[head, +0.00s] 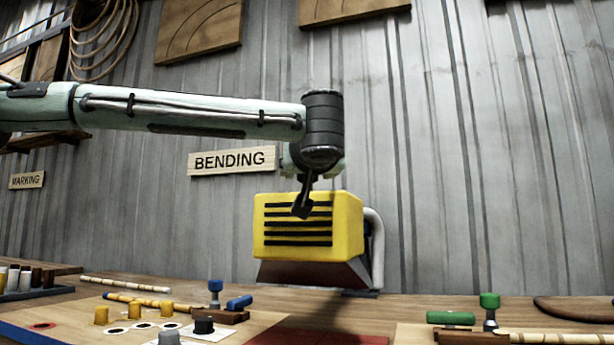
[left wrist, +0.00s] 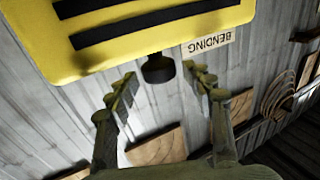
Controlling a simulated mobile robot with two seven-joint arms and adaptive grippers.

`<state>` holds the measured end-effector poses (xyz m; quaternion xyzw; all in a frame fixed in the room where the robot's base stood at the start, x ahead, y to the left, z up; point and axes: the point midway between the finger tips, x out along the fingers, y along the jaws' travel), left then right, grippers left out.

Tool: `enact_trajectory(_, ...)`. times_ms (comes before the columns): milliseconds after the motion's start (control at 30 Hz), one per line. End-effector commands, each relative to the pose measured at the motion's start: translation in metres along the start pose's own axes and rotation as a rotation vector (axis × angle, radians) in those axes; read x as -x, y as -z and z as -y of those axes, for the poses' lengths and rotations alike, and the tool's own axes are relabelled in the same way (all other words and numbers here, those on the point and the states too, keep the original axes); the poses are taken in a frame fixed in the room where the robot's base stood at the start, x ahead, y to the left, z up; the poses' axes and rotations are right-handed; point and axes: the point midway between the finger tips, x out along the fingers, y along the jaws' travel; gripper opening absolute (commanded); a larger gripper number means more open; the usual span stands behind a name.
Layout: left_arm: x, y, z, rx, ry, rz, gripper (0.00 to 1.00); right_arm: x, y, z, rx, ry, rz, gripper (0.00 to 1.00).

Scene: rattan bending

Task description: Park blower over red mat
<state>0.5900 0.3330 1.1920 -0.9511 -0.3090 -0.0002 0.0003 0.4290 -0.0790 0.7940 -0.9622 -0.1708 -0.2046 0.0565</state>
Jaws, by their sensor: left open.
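The blower (head: 285,225) is a yellow box with black slots and a dark flared lower part, behind the bench's middle. It also fills the top of the left wrist view (left wrist: 150,25). A short dark knob (left wrist: 158,69) sticks out from its edge there. The red mat (head: 330,337) lies on the bench at the bottom of the head view, nearer than the blower and partly cut off. My left gripper (head: 304,205) is in front of the blower's slotted face. In the left wrist view its open fingers (left wrist: 160,78) stand either side of the knob; contact cannot be told. My right gripper is not in view.
A pale pipe (head: 376,250) rises at the blower's right. Boards with pegs and clamps with a blue knob (head: 215,286) and a green knob (head: 489,300) flank the mat. Rattan sticks (head: 125,285) lie at left. A BENDING sign (head: 232,160) hangs on the wall behind.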

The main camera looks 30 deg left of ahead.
Motion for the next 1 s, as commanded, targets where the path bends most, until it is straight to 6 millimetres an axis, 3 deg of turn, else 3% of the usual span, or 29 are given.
enact_trajectory(100, 0.026, 0.001, -0.001, -0.001, -0.002, -0.002, 0.52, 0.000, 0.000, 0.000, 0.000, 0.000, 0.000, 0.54)
enact_trajectory(333, 0.054, 0.000, 0.000, 0.000, 0.000, 0.000, 0.52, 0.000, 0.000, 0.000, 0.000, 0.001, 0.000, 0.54)
enact_trajectory(1000, 0.059, 0.000, 0.000, 0.000, 0.000, 0.001, 0.52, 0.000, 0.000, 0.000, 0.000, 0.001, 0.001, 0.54)
